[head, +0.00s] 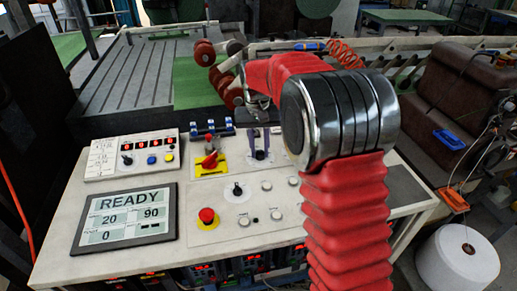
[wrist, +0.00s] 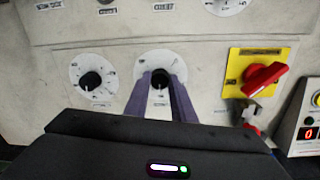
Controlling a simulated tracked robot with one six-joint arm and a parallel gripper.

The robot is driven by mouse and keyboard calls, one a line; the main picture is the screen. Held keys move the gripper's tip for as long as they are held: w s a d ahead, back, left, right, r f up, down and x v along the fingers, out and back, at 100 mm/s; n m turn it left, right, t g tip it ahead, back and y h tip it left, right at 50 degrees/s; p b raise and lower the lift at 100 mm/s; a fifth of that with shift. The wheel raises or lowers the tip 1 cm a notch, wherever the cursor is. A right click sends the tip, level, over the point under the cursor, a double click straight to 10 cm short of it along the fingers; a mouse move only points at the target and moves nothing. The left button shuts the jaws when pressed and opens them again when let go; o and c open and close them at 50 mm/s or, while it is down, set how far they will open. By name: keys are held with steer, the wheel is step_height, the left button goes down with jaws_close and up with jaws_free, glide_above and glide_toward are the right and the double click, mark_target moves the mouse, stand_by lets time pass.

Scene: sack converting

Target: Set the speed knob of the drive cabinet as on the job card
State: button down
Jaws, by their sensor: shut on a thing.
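My gripper's two purple fingers (wrist: 160,97) stand on either side of a black knob (wrist: 160,82) on a round white dial in the wrist view, shut on it. The dial's label is too small to read, and the lower part of the dial is hidden by the gripper body. In the head view my gripper (head: 261,145) reaches the panel beside the red switch, with the knob itself hidden. A second black knob on a white dial (wrist: 90,81) sits to the left in the wrist view. I cannot make out a job card for certain.
A red rotary switch on a yellow plate (wrist: 262,76) is close to the right of the held knob; it also shows in the head view (head: 210,160). A red mushroom button (head: 207,216), a small box with red digits (head: 133,155) and a READY screen (head: 126,216) share the desk.

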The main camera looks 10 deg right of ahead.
mark_target(258, 153)
steer(key=shift+n, duration=3.2)
steer(key=c, duration=1.5)
jaws_free()
steer(key=r, duration=1.3)
steer(key=shift+s+a+r, duration=0.1)
steer(key=shift+a+r, duration=0.15)
steer(key=shift+r, duration=0.1)
